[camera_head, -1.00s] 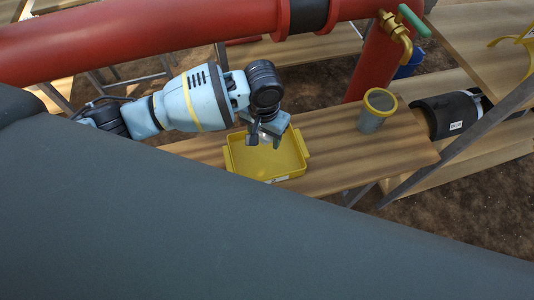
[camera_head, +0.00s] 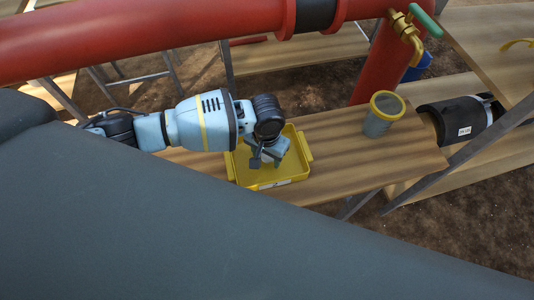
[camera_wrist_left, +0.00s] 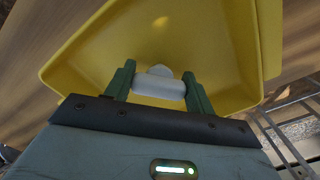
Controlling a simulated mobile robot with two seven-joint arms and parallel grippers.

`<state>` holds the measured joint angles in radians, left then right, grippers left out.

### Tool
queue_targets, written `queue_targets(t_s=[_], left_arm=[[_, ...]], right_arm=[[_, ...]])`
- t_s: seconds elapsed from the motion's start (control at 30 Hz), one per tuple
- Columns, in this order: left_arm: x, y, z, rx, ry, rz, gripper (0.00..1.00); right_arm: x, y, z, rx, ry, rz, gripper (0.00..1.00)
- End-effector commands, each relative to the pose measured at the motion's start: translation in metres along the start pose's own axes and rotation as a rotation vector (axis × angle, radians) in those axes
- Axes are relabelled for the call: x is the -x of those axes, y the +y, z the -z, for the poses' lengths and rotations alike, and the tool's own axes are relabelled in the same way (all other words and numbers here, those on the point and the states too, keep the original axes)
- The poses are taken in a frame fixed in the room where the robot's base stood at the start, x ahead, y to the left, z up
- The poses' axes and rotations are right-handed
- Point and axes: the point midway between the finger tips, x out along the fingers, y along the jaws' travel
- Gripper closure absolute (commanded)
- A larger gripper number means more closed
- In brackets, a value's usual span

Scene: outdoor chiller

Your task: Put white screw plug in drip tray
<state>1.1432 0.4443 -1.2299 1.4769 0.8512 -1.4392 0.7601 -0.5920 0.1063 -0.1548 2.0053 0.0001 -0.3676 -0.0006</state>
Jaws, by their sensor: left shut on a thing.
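The yellow drip tray (camera_head: 295,171) stands on the wooden bench, and it fills much of the left wrist view (camera_wrist_left: 215,45). My left gripper (camera_head: 265,160) is over the tray, pointing down at it. In the left wrist view my left gripper (camera_wrist_left: 158,88) is shut on the white screw plug (camera_wrist_left: 158,84), which sits between its two green fingers. The plug is in front of the tray's inside; whether it touches the tray floor I cannot tell. In the head view the plug is hidden by the gripper. My right gripper is not in view.
A grey cup with a yellow rim (camera_head: 380,118) stands on the bench (camera_head: 335,150) right of the tray. A red pipe (camera_head: 150,38) runs across the back, with a brass valve (camera_head: 405,35) at upper right. A black cylinder (camera_head: 462,118) lies further right.

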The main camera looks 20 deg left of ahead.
Motion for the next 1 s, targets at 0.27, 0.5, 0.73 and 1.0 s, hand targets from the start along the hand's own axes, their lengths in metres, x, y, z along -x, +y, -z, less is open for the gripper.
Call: queue_targets(t_s=[0.27,0.5,0.73,1.0], left_arm=[[-0.001,0.001,0.001,0.000,0.002,-0.001,0.87],[-0.001,0.000,0.001,-0.001,0.002,-0.001,0.24],[-0.001,0.000,0.001,0.000,0.002,0.000,0.24],[0.027,0.000,0.002,-0.001,0.005,-0.001,0.24]], right_arm=[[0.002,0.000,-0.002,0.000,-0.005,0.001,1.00],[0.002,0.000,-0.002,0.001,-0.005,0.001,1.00],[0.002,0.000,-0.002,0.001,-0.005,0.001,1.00],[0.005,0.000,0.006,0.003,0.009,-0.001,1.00]])
